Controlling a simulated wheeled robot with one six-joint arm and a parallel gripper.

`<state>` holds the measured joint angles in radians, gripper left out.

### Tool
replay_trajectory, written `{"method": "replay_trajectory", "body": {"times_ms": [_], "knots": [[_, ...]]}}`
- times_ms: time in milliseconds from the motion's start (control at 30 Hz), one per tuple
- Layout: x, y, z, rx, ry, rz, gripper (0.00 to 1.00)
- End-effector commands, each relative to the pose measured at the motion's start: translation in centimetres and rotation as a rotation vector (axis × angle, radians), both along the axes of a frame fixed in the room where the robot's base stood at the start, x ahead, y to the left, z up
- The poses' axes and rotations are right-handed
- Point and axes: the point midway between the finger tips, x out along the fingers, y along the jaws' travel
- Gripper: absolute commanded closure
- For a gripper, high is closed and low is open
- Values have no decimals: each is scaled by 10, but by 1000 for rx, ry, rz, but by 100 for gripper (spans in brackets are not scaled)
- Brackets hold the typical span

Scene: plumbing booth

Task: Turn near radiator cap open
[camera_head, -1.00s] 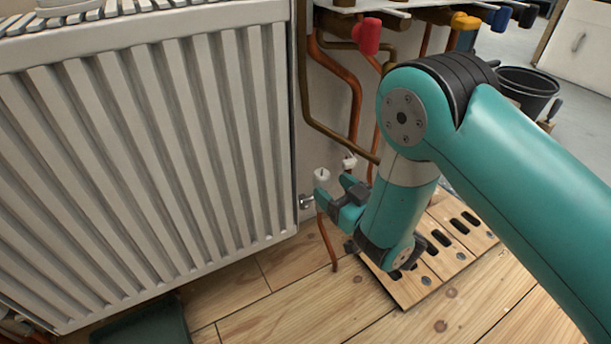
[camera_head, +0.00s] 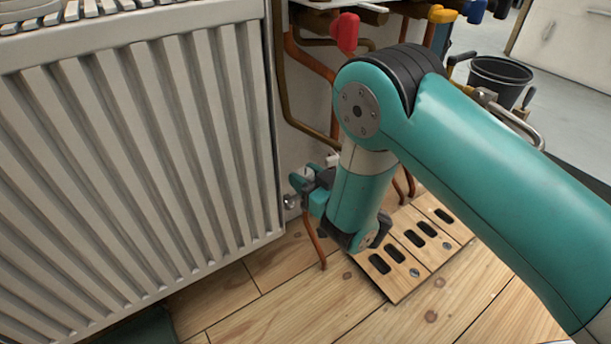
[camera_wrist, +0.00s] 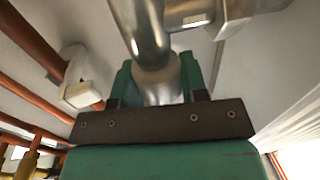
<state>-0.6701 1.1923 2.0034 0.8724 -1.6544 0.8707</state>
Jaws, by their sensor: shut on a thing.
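The near radiator cap (camera_head: 307,173) is a small pale cap on the valve at the radiator's lower right corner. In the head view only a sliver of it shows between my fingers. My gripper (camera_head: 303,178) is at this valve, with a finger on either side of the cap, and is shut on it. In the wrist view my gripper (camera_wrist: 162,85) has its teal fingers around a pale round part, behind shiny metal fittings (camera_wrist: 148,30). Those fittings hide part of the grip.
The white ribbed radiator (camera_head: 150,160) fills the left. Copper pipes (camera_head: 310,65) run down the wall behind my arm, below a red-handled valve (camera_head: 346,32). A slotted wooden board (camera_head: 415,250) lies on the floor at right. A black bucket (camera_head: 498,80) stands farther back.

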Motion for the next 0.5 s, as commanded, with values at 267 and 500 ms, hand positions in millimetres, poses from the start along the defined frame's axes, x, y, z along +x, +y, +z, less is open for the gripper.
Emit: {"method": "replay_trajectory", "body": {"times_ms": [267,500], "knots": [[5,1,10,6,-10,40,84],[6,-1,9,6,-13,95,84]]}}
